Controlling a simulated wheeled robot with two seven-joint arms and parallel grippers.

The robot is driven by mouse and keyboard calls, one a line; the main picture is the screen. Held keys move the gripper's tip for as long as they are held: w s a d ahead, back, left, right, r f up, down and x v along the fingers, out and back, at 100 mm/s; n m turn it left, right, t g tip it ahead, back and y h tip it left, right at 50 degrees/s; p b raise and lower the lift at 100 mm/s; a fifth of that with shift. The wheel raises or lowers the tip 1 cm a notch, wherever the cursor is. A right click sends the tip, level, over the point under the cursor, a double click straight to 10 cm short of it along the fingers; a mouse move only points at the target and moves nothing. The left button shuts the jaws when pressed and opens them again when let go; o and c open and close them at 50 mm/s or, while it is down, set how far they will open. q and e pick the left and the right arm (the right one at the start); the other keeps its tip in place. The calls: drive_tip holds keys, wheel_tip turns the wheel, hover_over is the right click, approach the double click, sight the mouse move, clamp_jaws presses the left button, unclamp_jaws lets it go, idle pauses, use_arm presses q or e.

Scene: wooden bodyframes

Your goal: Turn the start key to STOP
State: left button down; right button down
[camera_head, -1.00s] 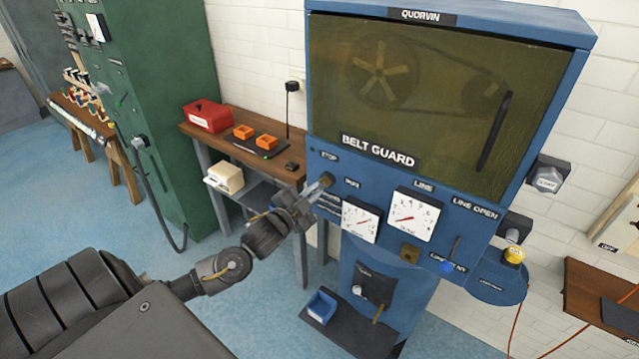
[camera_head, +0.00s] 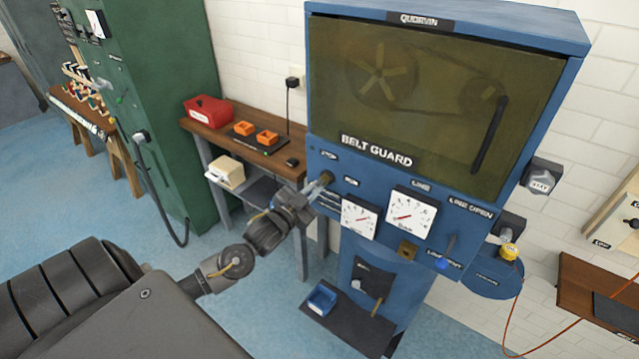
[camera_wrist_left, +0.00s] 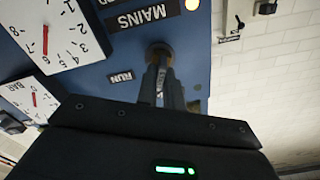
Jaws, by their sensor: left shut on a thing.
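The start key (camera_head: 327,178) sits in a round brass-coloured lock at the left of the blue machine panel (camera_head: 375,178). The STOP label (camera_head: 328,155) is above it and the RUN label (camera_head: 351,181) is to its right. My left gripper (camera_head: 317,190) is shut on the key at the panel. In the left wrist view, which is upside down, the fingers (camera_wrist_left: 162,80) reach up to the lock (camera_wrist_left: 160,52) and hide most of the key. The key's exact angle cannot be told. My right gripper is not in view.
Two white dials (camera_head: 360,217) are right of the key. A dark-glazed belt guard (camera_head: 435,95) is above, with pulleys behind it. A wooden bench (camera_head: 225,132) with a red box (camera_head: 208,113) and orange trays stands left, near my forearm. Blue floor is open at left.

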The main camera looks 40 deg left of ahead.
use_arm(q)
drive_tip(key=n+p, duration=0.2)
drive_tip(key=n, duration=0.2)
drive_tip(key=shift+n, duration=0.4)
drive_tip(key=c, duration=2)
unclamp_jaws()
drive_tip(key=o, duration=0.5)
drive_tip(key=shift+o, duration=0.2)
drive_tip(key=s+b, duration=0.3)
drive_tip(key=s, duration=0.8)
drive_tip(key=shift+b, duration=0.3)
drive_tip(key=shift+w, duration=0.1)
